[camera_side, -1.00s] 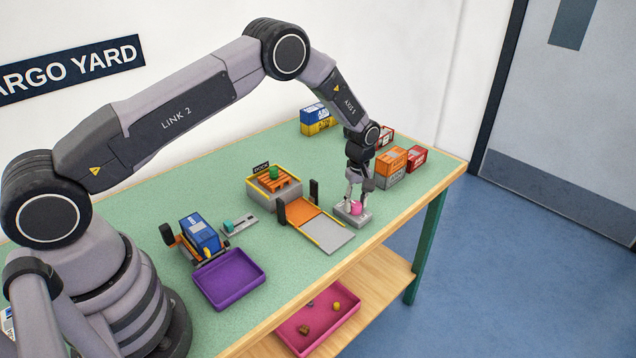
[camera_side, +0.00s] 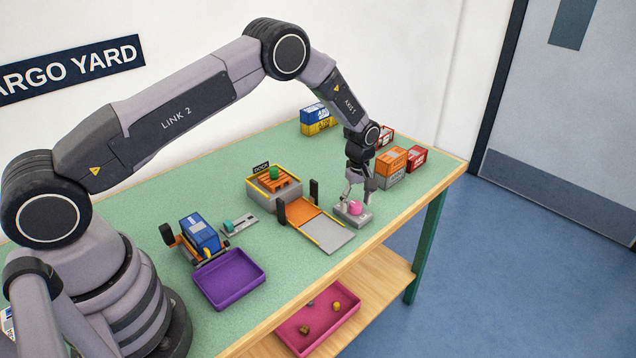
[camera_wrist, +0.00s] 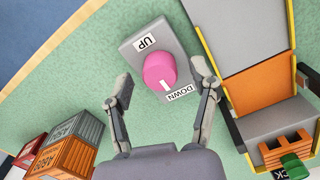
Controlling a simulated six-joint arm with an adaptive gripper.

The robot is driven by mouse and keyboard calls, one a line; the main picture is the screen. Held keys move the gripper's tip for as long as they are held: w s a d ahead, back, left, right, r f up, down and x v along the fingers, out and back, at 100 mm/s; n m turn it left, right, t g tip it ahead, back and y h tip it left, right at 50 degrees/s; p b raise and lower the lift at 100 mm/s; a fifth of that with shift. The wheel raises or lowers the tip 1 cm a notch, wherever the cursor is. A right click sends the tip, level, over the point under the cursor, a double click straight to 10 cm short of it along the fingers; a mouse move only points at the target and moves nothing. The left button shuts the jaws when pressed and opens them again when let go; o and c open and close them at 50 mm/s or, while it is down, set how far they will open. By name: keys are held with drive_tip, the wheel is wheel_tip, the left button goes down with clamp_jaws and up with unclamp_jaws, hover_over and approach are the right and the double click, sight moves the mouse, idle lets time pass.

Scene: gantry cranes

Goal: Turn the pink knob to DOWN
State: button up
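The pink knob (camera_wrist: 160,70) sits on a grey plate (camera_wrist: 184,46) with an UP label (camera_wrist: 147,42) at one end and a DOWN label (camera_wrist: 180,94) at the other. The knob's white mark lies on its DOWN side, pointing roughly at that label. In the side view the knob (camera_side: 355,208) is at the table's front right. My gripper (camera_wrist: 162,76) is open, with a finger on either side of the knob and gaps between. In the side view, my gripper (camera_side: 357,196) is just above the plate.
A ramp with an orange panel (camera_wrist: 253,91) and dark posts stands left of the knob in the side view. Orange (camera_side: 391,159) and red (camera_side: 416,158) containers stand behind it to the right. A purple tray (camera_side: 229,279) lies at the front left.

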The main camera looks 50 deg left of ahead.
wheel_tip(320, 180, up, 12)
idle(0.6)
wheel_tip(320, 180, up, 11)
drive_tip(key=m+t, duration=0.1)
drive_tip(key=m, duration=0.2)
hover_over(356, 204)
drive_tip(key=s+a, duration=0.1)
drive_tip(key=s, duration=0.3)
drive_tip(key=s+a+r+m+t, duration=0.2)
drive_tip(key=s+r+m, duration=0.2)
drive_tip(key=s+r, duration=0.7)
drive_tip(key=s+a+r+m+t, duration=0.1)
drive_tip(key=s+r+m, duration=0.1)
drive_tip(key=s, duration=1)
drive_tip(key=s+r+m+t, duration=0.1)
drive_tip(key=s+m, duration=0.4)
drive_tip(key=s, duration=0.6)
drive_tip(key=shift+s+a+r+m+t, duration=0.3)
drive_tip(key=shift+s+a+r, duration=0.05)
drive_tip(key=shift+r, duration=0.2)
